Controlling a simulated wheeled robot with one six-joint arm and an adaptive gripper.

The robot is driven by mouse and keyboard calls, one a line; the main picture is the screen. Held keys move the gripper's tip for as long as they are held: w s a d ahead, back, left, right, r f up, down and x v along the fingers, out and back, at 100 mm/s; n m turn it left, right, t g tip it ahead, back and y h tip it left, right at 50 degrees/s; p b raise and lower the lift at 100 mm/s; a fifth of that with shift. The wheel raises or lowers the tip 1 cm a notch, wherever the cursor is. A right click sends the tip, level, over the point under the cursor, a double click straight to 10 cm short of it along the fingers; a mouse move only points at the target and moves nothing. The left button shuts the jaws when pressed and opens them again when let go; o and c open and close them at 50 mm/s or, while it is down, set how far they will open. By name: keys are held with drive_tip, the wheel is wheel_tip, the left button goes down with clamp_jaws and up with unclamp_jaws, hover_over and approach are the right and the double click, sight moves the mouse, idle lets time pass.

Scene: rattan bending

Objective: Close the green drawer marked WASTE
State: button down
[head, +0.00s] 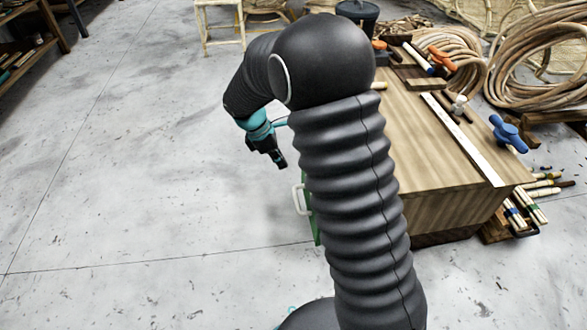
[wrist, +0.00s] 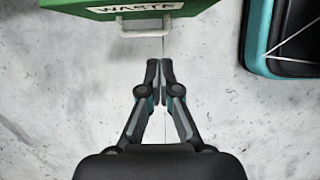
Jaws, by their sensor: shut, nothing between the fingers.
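The green drawer (wrist: 92,15) marked WASTE shows at the top of the wrist view, with a pale handle (wrist: 144,24) on its front below the label. In the head view, a strip of its green front (head: 317,228) and the white handle (head: 298,199) show at the left side of the wooden workbench (head: 440,195). My arm hides the rest, so how far it stands out is unclear. My gripper (wrist: 159,66) is shut and empty, with its fingertips just below the handle in the wrist view and apart from it in the picture. It also shows in the head view (head: 281,163), left of the bench.
A black and teal bin or tray (wrist: 275,55) is at the upper right of the wrist view. Tools and a metal strip (head: 462,138) lie on the bench, with rattan coils (head: 535,60) behind. The concrete floor (head: 140,170) left of the bench is clear.

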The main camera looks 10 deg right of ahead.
drive_tip(key=d+f+b, duration=0.1)
drive_tip(key=d+f, duration=0.6)
drive_tip(key=f, duration=0.1)
drive_tip(key=shift+d+f, duration=0.25)
